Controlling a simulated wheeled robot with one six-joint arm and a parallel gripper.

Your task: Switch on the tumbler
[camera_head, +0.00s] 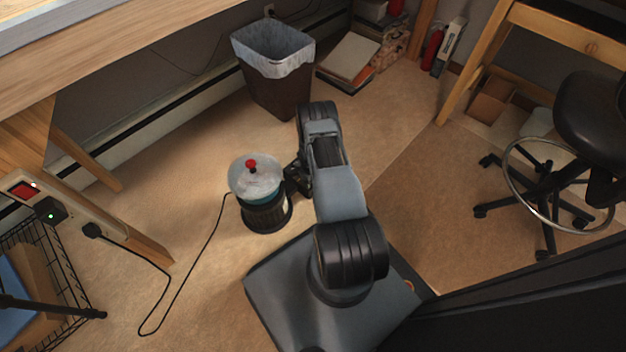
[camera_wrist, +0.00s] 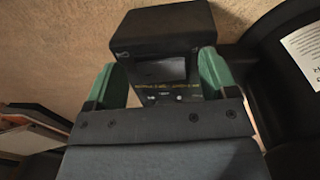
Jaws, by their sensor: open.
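The tumbler (camera_head: 262,212) stands upright on the carpet, left of my arm in the head view. It has a dark ribbed base, a pale clear lid and a red knob (camera_head: 251,163) on top. My gripper (camera_head: 297,180) is close to its right side, partly hidden by my arm; contact cannot be told. In the wrist view my gripper (camera_wrist: 160,62) has two green fingers spread apart. A black block (camera_wrist: 165,35) with a dark panel shows between and beyond them; I cannot tell what it belongs to. No switch on the tumbler can be made out.
A black cord runs from the tumbler to a plug (camera_head: 93,230) in the power strip (camera_head: 75,215), which has a red switch (camera_head: 25,190). A lined bin (camera_head: 275,85) stands behind. A wire basket (camera_head: 75,285) is at left, an office chair (camera_head: 590,110) at right.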

